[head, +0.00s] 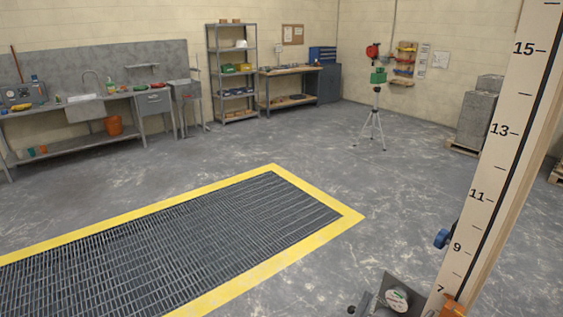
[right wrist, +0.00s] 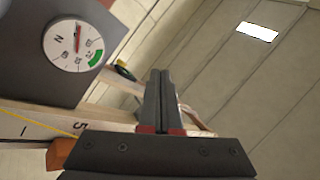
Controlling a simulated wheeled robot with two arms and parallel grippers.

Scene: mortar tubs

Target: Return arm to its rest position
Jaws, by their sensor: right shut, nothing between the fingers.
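My right gripper (head: 360,304) is at the bottom edge of the head view, only partly in frame, left of a grey plate with a round white dial (head: 397,298). In the right wrist view its two dark fingers (right wrist: 162,75) are together with nothing between them. I cannot tell whether the gripper touches the plate. My left gripper is not in view.
A tall graduated board (head: 495,145) with a blue knob (head: 442,238) and orange clip (head: 453,308) stands close at right. A yellow-framed floor grate (head: 345,222) lies ahead. A tripod (head: 374,125), shelf (head: 233,72) and sink bench (head: 85,110) stand farther back. Floor between is clear.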

